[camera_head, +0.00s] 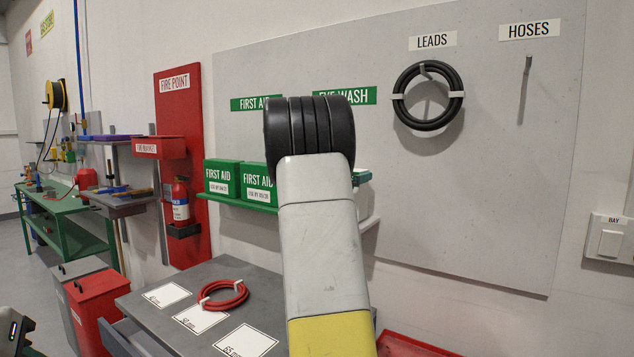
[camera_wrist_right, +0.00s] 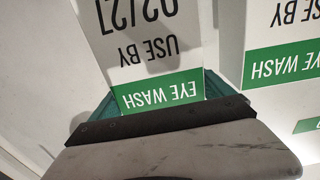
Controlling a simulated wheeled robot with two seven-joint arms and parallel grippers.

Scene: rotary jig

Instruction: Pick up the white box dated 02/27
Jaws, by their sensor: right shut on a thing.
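The white box dated 02/27 (camera_wrist_right: 150,45) fills the upper left of the right wrist view, upside down in the picture, with a green EYE WASH band and USE BY print. My right gripper (camera_wrist_right: 160,112) is at the band's edge, shut on this box.
Another white EYE WASH box (camera_wrist_right: 285,40) stands close by on the right of the wrist view. In the head view, green FIRST AID boxes (camera_head: 222,178) sit on a green shelf left of my arm. A grey table (camera_head: 215,275) below holds a red hose coil (camera_head: 223,294).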

